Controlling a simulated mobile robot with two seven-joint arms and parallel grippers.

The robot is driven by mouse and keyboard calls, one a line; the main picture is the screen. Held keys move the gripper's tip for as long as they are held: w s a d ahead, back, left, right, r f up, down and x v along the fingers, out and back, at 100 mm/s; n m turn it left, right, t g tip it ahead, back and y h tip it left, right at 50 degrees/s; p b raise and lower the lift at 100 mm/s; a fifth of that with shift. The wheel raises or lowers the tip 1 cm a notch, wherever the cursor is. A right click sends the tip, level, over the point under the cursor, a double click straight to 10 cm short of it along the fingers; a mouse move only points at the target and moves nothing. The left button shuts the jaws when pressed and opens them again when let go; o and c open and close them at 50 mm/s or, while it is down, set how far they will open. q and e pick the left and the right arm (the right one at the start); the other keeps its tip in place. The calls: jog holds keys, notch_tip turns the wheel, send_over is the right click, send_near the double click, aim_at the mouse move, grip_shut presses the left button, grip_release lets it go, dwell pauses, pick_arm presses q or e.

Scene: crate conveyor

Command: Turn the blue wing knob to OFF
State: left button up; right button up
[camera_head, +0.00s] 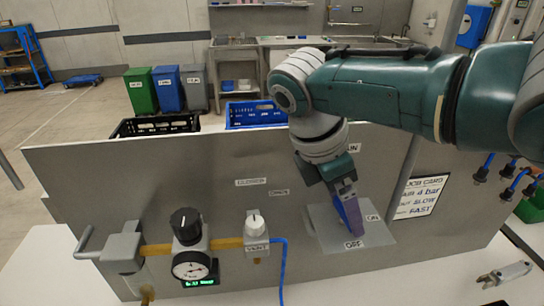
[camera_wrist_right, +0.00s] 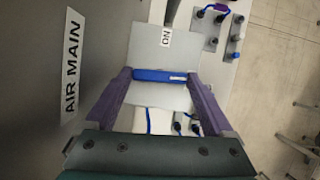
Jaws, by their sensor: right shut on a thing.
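The blue wing knob (camera_wrist_right: 160,75) shows in the right wrist view as a bar lying across the picture on a light grey plate (camera_wrist_right: 145,47). An ON label (camera_wrist_right: 166,37) is above it in that view. My right gripper (camera_wrist_right: 161,76) has its two purple fingers at the two ends of the bar, shut on it. In the head view my right gripper (camera_head: 353,226) reaches down to the plate (camera_head: 326,231), and its finger hides the knob. The OFF label (camera_head: 354,245) is just below the fingertips there. My left gripper is not in view.
An AIR MAIN label (camera_wrist_right: 72,65) is on the panel. Left of the plate are a gauge (camera_head: 190,268), a black knob (camera_head: 185,224), a white VENT knob (camera_head: 255,224) and a blue hose (camera_head: 282,262). A loose tool (camera_head: 505,274) lies at right.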

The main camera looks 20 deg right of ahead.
jog(key=shift+m+b, duration=0.3)
jog(key=shift+m, duration=0.2)
jog(key=shift+g, duration=0.3)
jog(key=o, duration=1.1)
jog(key=shift+r, duration=0.1)
jog(key=shift+w+a+r, duration=0.1)
jog(key=shift+r, duration=0.25)
jog(key=v, duration=0.9)
